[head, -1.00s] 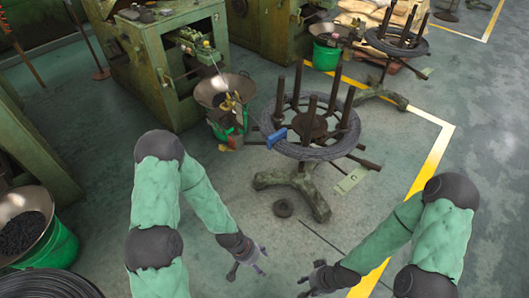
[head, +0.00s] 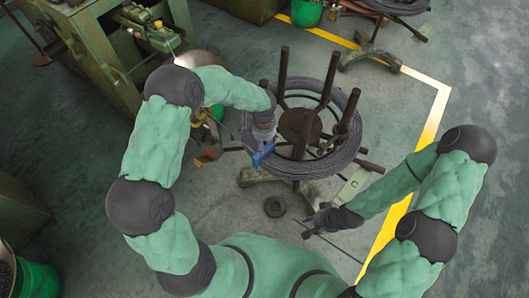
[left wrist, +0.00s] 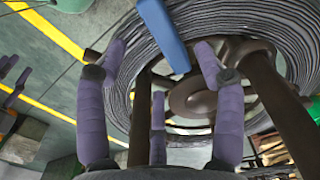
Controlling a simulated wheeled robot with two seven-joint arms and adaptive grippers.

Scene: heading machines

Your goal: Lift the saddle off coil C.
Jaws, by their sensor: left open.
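The blue saddle (head: 263,154) sits over the near left rim of the wire coil (head: 342,157), which lies on a stand with upright posts. In the left wrist view the saddle (left wrist: 165,36) is a blue bar across the dark strands, slightly tilted. My left gripper (head: 260,137) is open right at the saddle. In the left wrist view its purple fingers stand apart on either side of the saddle's near end, with no clear contact. My right gripper (head: 316,220) is spread and empty low in front of the stand.
Green machines (head: 80,45) stand at the upper left. A bowl and an orange-brown part (head: 208,152) are beside my left arm. Another coil stand (head: 390,8) is at the back. The floor right of the yellow line is clear.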

